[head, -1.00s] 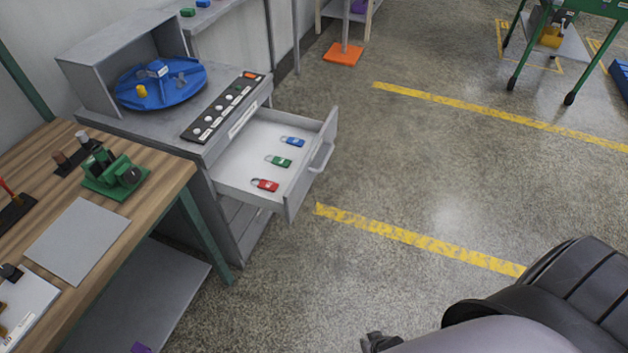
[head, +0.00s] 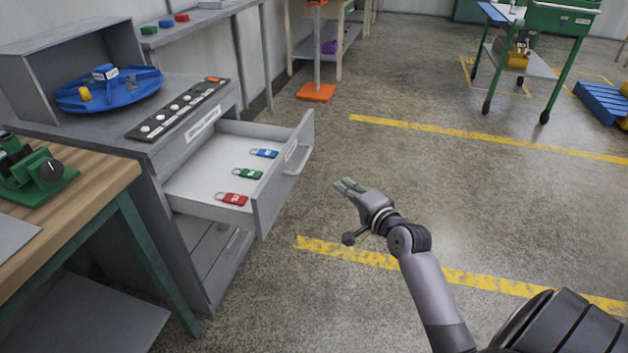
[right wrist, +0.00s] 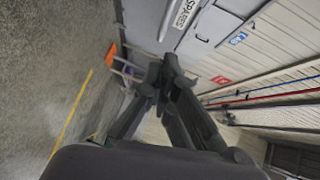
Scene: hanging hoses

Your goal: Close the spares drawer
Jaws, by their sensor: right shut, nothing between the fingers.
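The spares drawer (head: 262,196) is a grey drawer pulled open from the grey cabinet (head: 165,150). A red padlock (head: 232,199), a green padlock (head: 248,174) and a blue padlock (head: 264,153) lie inside it. Its bar handle (head: 298,161) is on the outer front face. In the right wrist view a grey panel (right wrist: 210,28) bears a SPARES label (right wrist: 183,13). My right gripper (head: 347,187) is shut and empty, in the air to the right of the drawer, apart from the handle. Its fingers also show in the right wrist view (right wrist: 168,66). My left gripper is out of view.
A blue turntable (head: 108,90) and a button strip (head: 178,108) sit on the cabinet top. A wooden workbench (head: 85,215) stands at the left. Open floor with yellow lines (head: 480,142) lies right of the drawer. An orange-based post (head: 316,92) stands behind.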

